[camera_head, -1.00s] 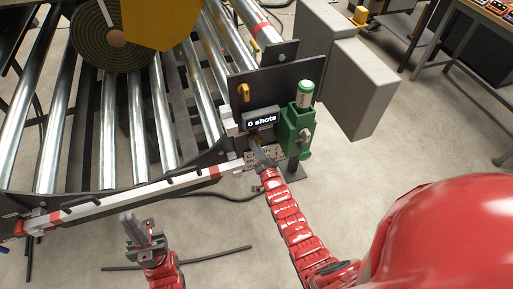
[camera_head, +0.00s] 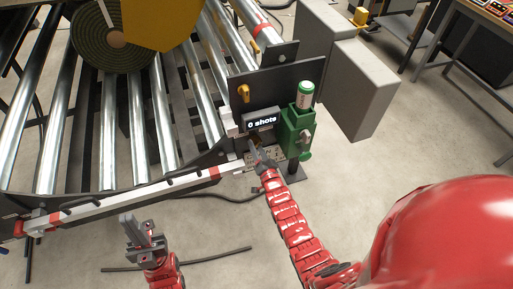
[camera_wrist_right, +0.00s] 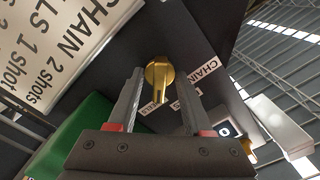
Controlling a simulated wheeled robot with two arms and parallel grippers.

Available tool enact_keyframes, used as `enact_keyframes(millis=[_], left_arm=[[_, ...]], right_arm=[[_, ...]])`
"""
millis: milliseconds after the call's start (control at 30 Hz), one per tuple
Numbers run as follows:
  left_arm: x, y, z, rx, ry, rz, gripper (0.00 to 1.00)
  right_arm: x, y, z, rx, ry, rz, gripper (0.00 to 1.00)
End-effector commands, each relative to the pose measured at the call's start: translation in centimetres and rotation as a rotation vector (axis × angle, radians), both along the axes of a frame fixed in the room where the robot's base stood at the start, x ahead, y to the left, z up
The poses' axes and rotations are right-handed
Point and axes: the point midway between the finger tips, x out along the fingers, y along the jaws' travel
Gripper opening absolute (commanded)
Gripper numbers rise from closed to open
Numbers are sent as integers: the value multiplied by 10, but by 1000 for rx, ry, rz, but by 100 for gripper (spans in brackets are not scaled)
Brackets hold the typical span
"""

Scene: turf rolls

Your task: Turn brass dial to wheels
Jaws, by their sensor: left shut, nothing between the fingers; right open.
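The brass dial (camera_wrist_right: 160,72) is a round knob with a narrow raised grip, on a dark panel in the right wrist view. Its grip points down in that picture, toward my gripper. A label reading "CHAIN" (camera_wrist_right: 200,84) lies to its right; letters "ELS" show below left, partly hidden by a finger. My right gripper (camera_head: 256,152) is open, its fingers on either side of the dial's grip; I cannot tell whether they touch it. In the head view the gripper largely hides the dial. My left gripper (camera_head: 127,222) is shut and empty, away from the panel.
A display reading "0 shots" (camera_head: 262,121) sits above the dial. A green unit (camera_head: 297,130) stands right beside it. A roller conveyor (camera_head: 110,120) with a turf roll (camera_head: 110,38) fills the left. A white sign (camera_wrist_right: 50,45) lies close by in the wrist view.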

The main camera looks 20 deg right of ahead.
Motion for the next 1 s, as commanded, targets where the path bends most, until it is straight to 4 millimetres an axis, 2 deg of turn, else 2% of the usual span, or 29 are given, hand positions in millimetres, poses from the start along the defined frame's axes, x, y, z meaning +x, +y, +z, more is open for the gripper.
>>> enact_keyframes(millis=[133,267,800,1000], left_arm=[[0,0,-2,0,0,0,0],[0,0,-5,0,0,0,0],[0,0,-26,0,0,0,0],[0,0,-30,0,0,0,0]], right_arm=[[-6,0,-2,-1,1,0,50],[-21,-1,-3,-1,3,0,50],[-130,-5,-4,-1,2,-1,50],[-162,-6,-3,1,3,-1,50]])
